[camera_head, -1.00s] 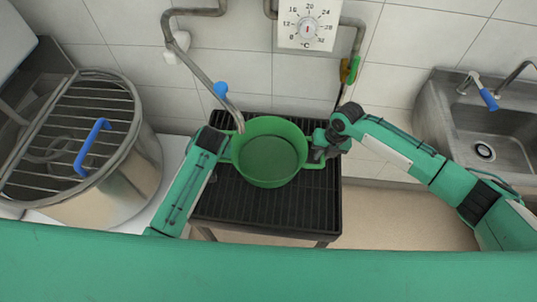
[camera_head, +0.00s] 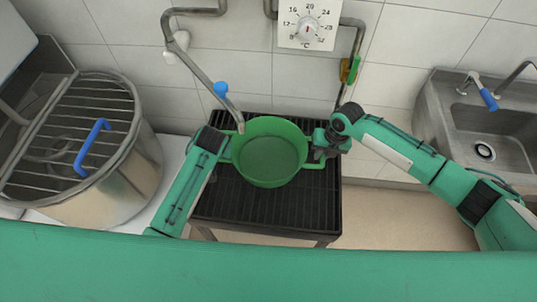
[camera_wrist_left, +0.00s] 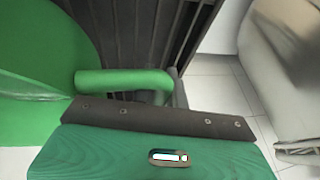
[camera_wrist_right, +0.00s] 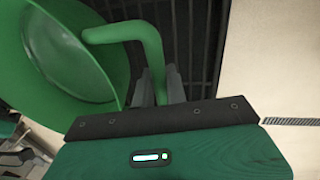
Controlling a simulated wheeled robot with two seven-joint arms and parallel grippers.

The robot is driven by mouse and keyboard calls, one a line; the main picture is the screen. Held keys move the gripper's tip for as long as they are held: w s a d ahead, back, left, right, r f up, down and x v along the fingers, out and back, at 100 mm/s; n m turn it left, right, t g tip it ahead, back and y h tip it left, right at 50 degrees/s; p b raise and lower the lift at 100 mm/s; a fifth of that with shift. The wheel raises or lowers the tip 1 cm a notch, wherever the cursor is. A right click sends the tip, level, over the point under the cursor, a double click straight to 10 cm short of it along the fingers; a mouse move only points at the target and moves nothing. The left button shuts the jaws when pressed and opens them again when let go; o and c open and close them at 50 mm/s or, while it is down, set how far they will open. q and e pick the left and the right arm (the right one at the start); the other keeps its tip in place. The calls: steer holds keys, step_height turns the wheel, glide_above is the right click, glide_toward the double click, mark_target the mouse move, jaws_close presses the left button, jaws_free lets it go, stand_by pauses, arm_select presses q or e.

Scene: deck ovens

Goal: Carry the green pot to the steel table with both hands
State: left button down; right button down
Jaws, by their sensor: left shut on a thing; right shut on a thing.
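The green pot (camera_head: 268,158) is upright and empty over the dark slatted rack (camera_head: 240,202) in the head view. I cannot tell whether its base touches the rack. My right gripper (camera_head: 318,152) is shut on the pot's right handle; that handle (camera_wrist_right: 122,32) also shows in the right wrist view. My left gripper is at the pot's left side, mostly hidden behind its own wrist in the head view. In the left wrist view the left handle (camera_wrist_left: 122,81) runs into the left gripper (camera_wrist_left: 172,92), which is shut on it. No steel table is clearly identifiable.
A large steel kettle (camera_head: 130,180) with a grate and blue handle stands at the left. A pipe with a blue knob (camera_head: 221,89) hangs close behind the pot. A steel sink (camera_head: 490,125) is at the right. Floor shows between rack and sink.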

arm_select(q)
steer(key=shift+r, duration=0.2)
arm_select(e)
steer(key=shift+w+r, duration=0.1)
steer(key=shift+r, duration=0.05)
stand_by(0.4)
